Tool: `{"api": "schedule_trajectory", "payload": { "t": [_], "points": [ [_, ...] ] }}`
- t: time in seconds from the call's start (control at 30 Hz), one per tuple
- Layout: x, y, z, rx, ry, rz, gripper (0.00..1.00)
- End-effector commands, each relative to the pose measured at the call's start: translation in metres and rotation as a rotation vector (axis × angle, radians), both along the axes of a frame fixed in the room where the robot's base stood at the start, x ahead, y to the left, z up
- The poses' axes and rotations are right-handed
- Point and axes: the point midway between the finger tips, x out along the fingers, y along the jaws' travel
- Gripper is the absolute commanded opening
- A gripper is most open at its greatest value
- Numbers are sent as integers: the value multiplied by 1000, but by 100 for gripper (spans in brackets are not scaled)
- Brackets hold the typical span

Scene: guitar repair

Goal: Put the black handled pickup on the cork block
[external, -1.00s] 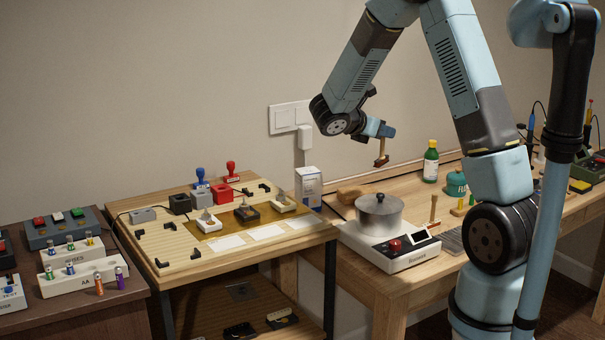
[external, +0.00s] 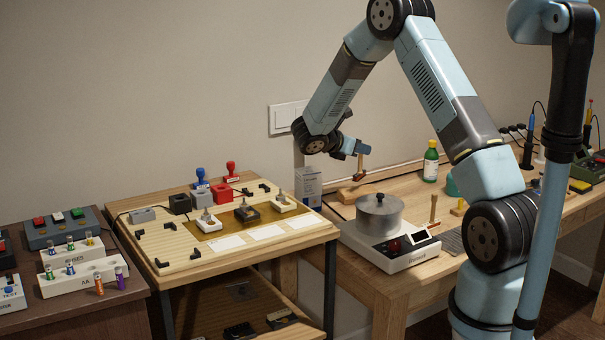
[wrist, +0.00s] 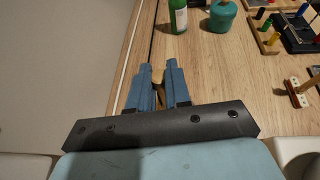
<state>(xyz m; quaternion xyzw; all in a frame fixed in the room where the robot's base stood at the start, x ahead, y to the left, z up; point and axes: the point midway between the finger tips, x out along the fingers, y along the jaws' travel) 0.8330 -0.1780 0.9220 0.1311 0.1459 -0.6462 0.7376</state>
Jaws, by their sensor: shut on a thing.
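A metal pot (external: 379,213) sits on a white appliance (external: 391,247) in front of my gripper. A white box (external: 308,186) stands left of it and a green bottle (external: 431,164) right.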

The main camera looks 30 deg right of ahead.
Motion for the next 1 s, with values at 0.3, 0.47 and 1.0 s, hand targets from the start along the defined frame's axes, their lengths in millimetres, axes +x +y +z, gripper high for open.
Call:
{"api": "schedule_trajectory", "payload": {
  "t": [0.3, 0.47, 1.0],
  "points": [
    [6, -2, -27, 1, 3, -2, 0],
    [6, -2, -37, -1, -2, -1, 0],
    [6, -2, -37, 0, -1, 0, 47]
  ]
}}
